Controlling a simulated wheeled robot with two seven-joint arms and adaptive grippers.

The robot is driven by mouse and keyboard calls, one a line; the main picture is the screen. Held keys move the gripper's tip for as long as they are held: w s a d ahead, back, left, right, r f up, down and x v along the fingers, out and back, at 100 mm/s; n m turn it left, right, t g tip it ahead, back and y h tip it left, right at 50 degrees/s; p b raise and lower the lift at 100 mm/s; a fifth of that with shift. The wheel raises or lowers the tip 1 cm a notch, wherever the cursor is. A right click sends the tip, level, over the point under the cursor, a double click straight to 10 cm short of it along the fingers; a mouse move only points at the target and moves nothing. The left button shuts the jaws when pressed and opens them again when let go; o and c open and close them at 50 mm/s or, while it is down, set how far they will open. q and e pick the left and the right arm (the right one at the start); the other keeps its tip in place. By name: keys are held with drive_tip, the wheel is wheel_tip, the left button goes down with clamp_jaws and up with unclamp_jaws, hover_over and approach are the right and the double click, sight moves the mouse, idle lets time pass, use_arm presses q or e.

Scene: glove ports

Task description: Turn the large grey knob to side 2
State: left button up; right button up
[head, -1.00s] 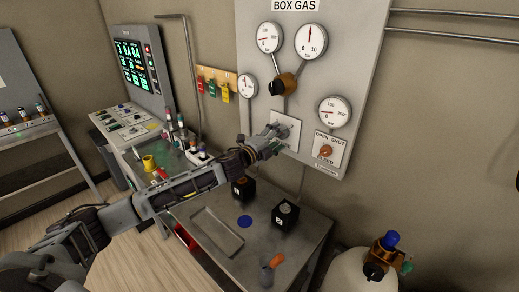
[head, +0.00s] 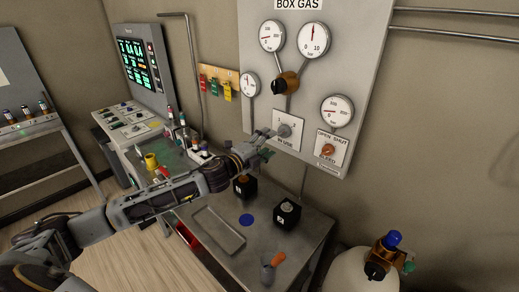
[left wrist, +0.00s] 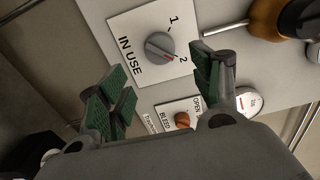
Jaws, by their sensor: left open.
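The large grey knob (head: 284,130) sits on a white plate (head: 294,142) on the wall panel. In the left wrist view the knob (left wrist: 160,46) is fully visible, with "IN USE", 1 and 2 printed around it. Its red mark appears to point toward the 2. My left gripper (head: 268,143) is open and empty, just in front of the plate and apart from the knob. In the left wrist view its green-padded fingers (left wrist: 160,85) are spread wide, with the knob beyond and between them. My right gripper is not in view.
An orange bleed knob (head: 327,150) is on the panel at the lower right. A brown regulator knob (head: 286,82) and several gauges are above. A metal bench (head: 205,262) with a tray (head: 218,230) and black boxes stands below. A gas cylinder (head: 362,275) stands at the lower right.

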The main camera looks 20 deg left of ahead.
use_arm(q)
drive_tip(key=shift+v, duration=1.95)
